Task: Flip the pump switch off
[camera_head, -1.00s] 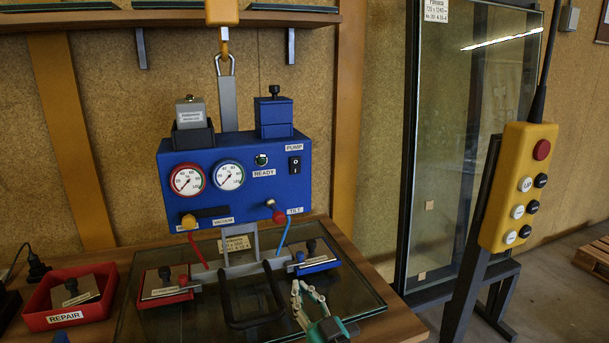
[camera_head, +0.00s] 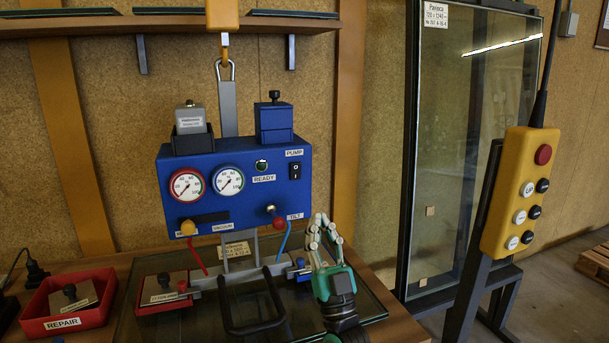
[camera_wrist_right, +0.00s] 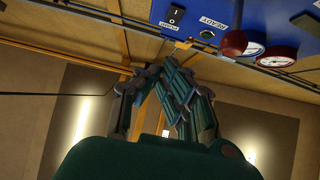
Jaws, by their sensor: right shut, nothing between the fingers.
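The black pump switch (camera_head: 295,170) is on the right side of the blue control box (camera_head: 235,190), under the PUMP label. It also shows in the right wrist view (camera_wrist_right: 175,16), at the top. My right gripper (camera_head: 321,222) is below and to the right of the switch, beside the TILT lever with its red knob (camera_head: 278,224), and points upward. Its fingers (camera_wrist_right: 172,72) are closed together with nothing between them, apart from the switch. I do not see my left gripper.
The box hangs from a hook (camera_head: 225,68) over a glass pane (camera_head: 370,303) on the wooden table. A red REPAIR tray (camera_head: 75,320) stands at left. A yellow button pendant (camera_head: 517,192) and a framed glass panel (camera_head: 470,130) stand at right.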

